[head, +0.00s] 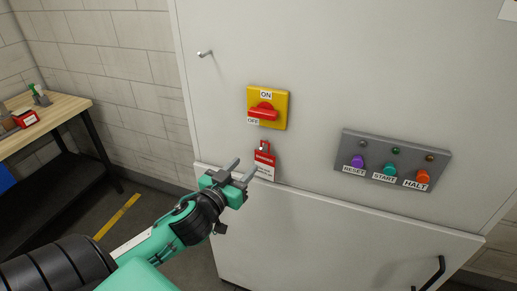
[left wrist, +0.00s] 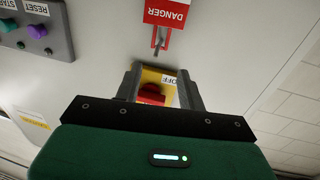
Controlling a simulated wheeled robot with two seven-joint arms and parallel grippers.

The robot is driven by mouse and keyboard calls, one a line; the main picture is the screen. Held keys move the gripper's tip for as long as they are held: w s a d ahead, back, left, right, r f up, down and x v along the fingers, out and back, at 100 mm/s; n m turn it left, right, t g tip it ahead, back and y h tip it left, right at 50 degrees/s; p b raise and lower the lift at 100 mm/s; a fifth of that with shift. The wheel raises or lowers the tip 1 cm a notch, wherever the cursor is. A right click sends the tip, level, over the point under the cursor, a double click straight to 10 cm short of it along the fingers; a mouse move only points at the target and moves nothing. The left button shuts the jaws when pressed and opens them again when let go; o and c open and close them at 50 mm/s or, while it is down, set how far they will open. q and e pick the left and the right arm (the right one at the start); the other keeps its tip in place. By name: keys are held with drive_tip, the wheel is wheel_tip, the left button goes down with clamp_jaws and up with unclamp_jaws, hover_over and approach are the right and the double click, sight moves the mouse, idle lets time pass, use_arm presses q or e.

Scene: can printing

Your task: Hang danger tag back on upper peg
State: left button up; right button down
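The danger tag (head: 264,165), red at the top and white below, hangs by a red loop against the cabinet front under the yellow switch. In the left wrist view the tag (left wrist: 166,12) shows upside down, with a grey peg (left wrist: 158,45) at its loop. The upper peg (head: 205,53) sticks out bare at the upper left of the cabinet. My left gripper (head: 242,168) is open and empty, just left of and in front of the tag, not visibly touching it. Its fingers (left wrist: 160,88) are spread in the wrist view. My right gripper is not in view.
The yellow switch (head: 281,110) with its red handle is above the tag. A grey button panel (head: 392,160) is to the right. A cabinet door handle (head: 430,275) sticks out at lower right. A wooden workbench (head: 60,108) stands at far left.

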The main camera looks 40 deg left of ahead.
sight(262, 147)
use_arm(q)
drive_tip(key=w+p, duration=0.1)
drive_tip(key=w, duration=0.2)
drive_tip(key=w+p, duration=0.1)
drive_tip(key=w, duration=0.2)
drive_tip(key=w+p, duration=0.1)
drive_tip(key=w, duration=0.2)
drive_tip(key=shift+w+a+r, duration=0.1)
drive_tip(key=shift+w+a, duration=0.2)
drive_tip(key=shift+a, duration=0.05)
drive_tip(key=shift+w+p, duration=0.4)
drive_tip(key=shift+w, duration=0.2)
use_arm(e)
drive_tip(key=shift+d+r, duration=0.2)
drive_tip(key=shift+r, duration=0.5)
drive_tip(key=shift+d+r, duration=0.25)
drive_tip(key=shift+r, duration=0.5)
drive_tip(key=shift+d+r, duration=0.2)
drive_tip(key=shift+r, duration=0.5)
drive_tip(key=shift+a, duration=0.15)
use_arm(q)
drive_tip(key=c, duration=0.7)
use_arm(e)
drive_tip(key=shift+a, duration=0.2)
use_arm(q)
drive_tip(key=shift+r, duration=0.15)
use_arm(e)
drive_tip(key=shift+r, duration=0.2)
